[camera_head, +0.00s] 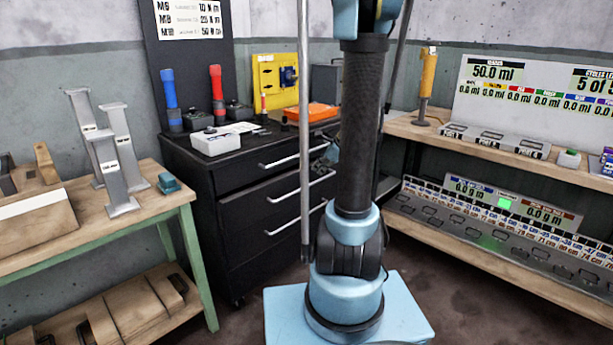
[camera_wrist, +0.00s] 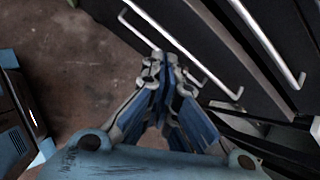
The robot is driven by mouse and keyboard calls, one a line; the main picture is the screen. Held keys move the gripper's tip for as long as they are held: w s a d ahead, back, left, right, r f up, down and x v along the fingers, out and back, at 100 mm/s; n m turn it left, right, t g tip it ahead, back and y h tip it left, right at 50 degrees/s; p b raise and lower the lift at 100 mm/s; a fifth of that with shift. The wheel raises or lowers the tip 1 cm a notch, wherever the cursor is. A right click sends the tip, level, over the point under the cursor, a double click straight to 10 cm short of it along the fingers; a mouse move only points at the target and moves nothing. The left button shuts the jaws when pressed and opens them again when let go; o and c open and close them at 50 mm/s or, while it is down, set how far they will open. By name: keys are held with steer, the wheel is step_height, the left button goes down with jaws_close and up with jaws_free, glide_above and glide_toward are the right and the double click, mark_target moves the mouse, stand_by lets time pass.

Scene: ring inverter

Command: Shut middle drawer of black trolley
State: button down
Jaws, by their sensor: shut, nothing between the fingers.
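The black trolley (camera_head: 225,195) stands in the middle of the head view, with three drawers and pale bar handles. Its middle drawer's handle (camera_head: 300,188) seems to sit slightly further out than the handles above and below. How far that drawer is open is hard to tell, as my arm hides its right part. In the wrist view, my gripper (camera_wrist: 166,66) is shut and empty. Its fingertips are close to a bar handle (camera_wrist: 205,72) on a dark drawer front; I cannot tell whether they touch.
A second handle (camera_wrist: 264,40) lies to the right in the wrist view. A wooden bench (camera_head: 140,195) stands left of the trolley and shelves (camera_head: 510,163) stand right. Tools and an orange case (camera_head: 311,112) are on the trolley top. Bare floor (camera_wrist: 75,60) shows left of my gripper.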

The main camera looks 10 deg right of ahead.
steer(key=w+d+f+m+t, duration=0.1)
steer(key=w+d+f+m, duration=0.1)
steer(key=w+d+m, duration=0.3)
glide_toward(301, 178)
step_height(301, 178, down, 3)
steer(key=shift+w+a+f, duration=0.15)
steer(key=shift+w+a, duration=0.7)
steer(key=shift+w, duration=0.25)
steer(key=shift+w, duration=0.1)
